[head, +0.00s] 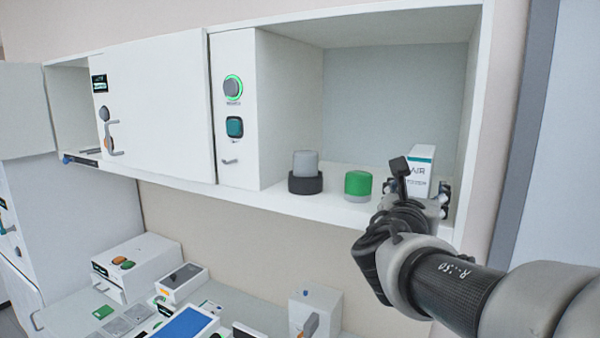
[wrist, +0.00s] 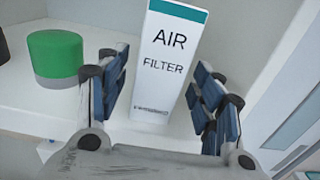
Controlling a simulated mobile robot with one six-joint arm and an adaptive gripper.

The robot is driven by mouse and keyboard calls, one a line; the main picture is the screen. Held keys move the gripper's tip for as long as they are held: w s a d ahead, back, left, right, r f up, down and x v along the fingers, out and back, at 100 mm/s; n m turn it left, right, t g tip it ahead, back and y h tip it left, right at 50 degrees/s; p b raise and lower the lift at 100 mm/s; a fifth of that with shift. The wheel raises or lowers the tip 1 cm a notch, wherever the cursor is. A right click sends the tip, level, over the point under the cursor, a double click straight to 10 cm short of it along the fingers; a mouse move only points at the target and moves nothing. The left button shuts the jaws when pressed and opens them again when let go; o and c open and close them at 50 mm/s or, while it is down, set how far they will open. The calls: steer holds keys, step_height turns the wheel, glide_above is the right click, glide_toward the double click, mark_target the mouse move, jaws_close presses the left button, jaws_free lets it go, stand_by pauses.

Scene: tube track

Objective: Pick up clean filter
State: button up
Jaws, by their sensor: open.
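The clean filter appears to be the white box with a teal top band (head: 420,172), standing upright on the shelf at the right. In the wrist view the box (wrist: 168,66) reads "AIR FILTER". My gripper (wrist: 163,95) is open, with one finger on each side of the box's lower part. A gap shows on the left, and I cannot tell whether the right finger touches it. In the head view my gripper (head: 415,190) partly hides the box's lower part.
A green cylinder with a grey base (head: 358,186) stands left of the box. A grey cylinder in a black base (head: 305,172) stands further left. The cabinet's right side wall (head: 478,110) is close by. A counter below holds a blue-screened device (head: 185,324) and other items.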

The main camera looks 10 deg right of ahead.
steer(key=x, duration=0.4)
steer(key=shift+r+p, duration=0.4)
steer(key=shift+w+d, duration=0.2)
steer(key=shift+w, duration=0.25)
steer(key=shift+s, duration=0.15)
steer(key=shift+a, duration=0.1)
steer(key=shift+c, duration=0.6)
steer(key=c, duration=1.1)
steer(key=shift+r, duration=0.15)
